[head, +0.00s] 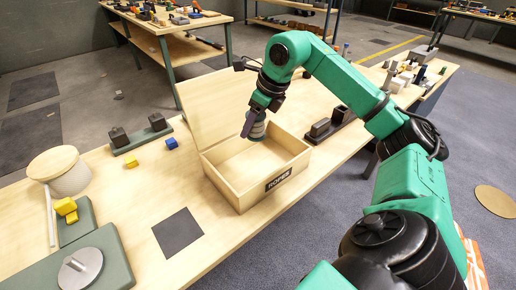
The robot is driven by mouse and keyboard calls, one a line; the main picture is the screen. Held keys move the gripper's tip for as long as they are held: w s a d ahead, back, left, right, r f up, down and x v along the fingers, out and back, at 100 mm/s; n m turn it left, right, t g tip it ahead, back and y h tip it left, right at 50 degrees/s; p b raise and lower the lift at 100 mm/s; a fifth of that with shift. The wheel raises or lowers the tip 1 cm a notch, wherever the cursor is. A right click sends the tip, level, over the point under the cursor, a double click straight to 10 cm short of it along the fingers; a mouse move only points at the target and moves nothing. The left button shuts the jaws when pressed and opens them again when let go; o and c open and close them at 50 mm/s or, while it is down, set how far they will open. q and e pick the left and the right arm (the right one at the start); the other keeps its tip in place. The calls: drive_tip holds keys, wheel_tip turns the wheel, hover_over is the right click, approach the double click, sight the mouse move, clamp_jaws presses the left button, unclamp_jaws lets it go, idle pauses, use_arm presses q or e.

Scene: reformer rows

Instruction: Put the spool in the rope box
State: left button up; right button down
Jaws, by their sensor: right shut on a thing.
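The rope box (244,193) is a light wooden box with its lid raised at the back and a dark label reading ROPES on its front. My right gripper (256,122) points down over the open box and is shut on the spool (257,131). The spool looks pale and bluish and hangs at about rim height or a little above; I cannot tell its exact height. The fingers partly hide it. The visible part of the box floor is bare. My left gripper is not in view.
Left of the box are a green base with dark blocks (140,138), a blue block (172,143), a yellow block (130,162) and a round-lidded container (62,172). A dark square mat (178,232) lies in front. A dark block fixture (330,124) stands right of the box.

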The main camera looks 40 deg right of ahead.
drive_tip(key=b, duration=0.2)
approach(249, 166)
drive_tip(key=x, duration=0.5)
drive_tip(key=shift+w+f, duration=0.15)
drive_tip(key=shift+w, duration=0.05)
drive_tip(key=shift+d+f, duration=0.1)
drive_tip(key=shift+f, duration=0.15)
drive_tip(key=shift+f, duration=0.1)
drive_tip(key=shift+c, duration=1)
unclamp_jaws()
